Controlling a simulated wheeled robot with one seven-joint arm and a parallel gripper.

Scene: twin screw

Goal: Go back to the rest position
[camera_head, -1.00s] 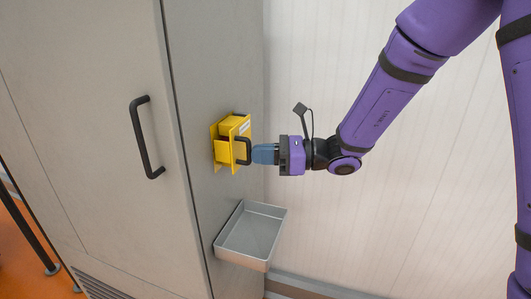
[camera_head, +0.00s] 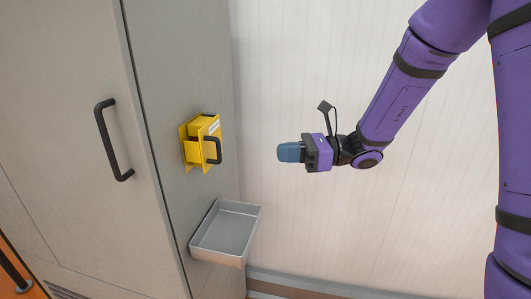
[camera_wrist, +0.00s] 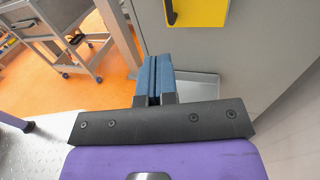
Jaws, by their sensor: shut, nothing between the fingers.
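My gripper (camera_head: 289,152) is shut and empty, with its blue fingers together, in open air in front of the white wall. It is to the right of a yellow box (camera_head: 191,150) with a black handle (camera_head: 213,149), and a clear gap separates them. The yellow box is fixed to the side of a grey cabinet (camera_head: 165,65). In the wrist view the blue fingers (camera_wrist: 159,79) point forward, and part of the yellow box (camera_wrist: 205,12) shows at the top right.
A grey metal tray (camera_head: 225,232) sticks out from the cabinet side below the yellow box. The cabinet door has a black handle (camera_head: 114,140). A grey wheeled cart (camera_wrist: 62,32) stands on the orange floor in the wrist view. The space around my gripper is free.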

